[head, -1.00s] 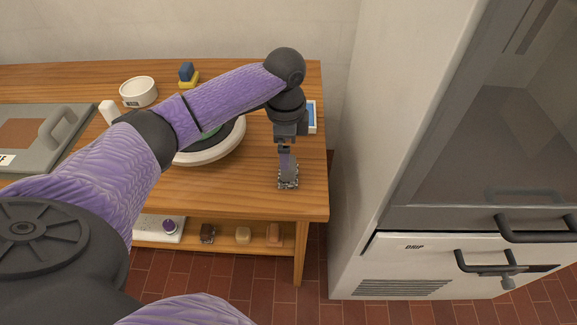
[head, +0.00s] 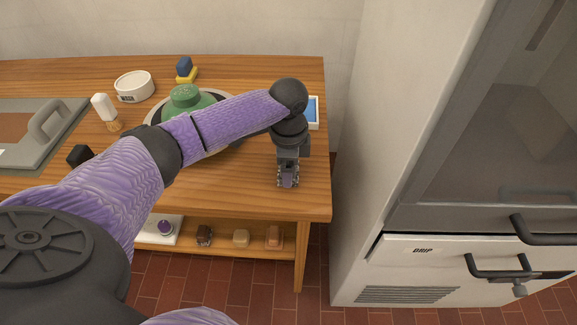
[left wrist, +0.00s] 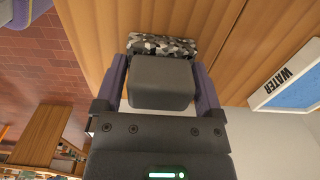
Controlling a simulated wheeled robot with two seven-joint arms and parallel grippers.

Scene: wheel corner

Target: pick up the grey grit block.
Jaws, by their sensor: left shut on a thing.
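The grey grit block (left wrist: 160,82) sits between the two purple fingers of my left gripper in the left wrist view. My left gripper (head: 288,182) is shut on it, over the right front part of the wooden table. A black, grey and white patterned piece (left wrist: 162,45) shows just beyond the block and the fingertips. Patches of that pattern also show around the fingers in the head view. I cannot tell whether it is joined to the block, or whether the block is clear of the table. My right gripper is not in view.
A round wheel with a green piece (head: 187,100) stands behind my left arm. A blue-filled WATER tray (head: 313,112) is near the table's right edge. A white cabinet (head: 365,235) stands to the right. The lower shelf holds small blocks (head: 240,238).

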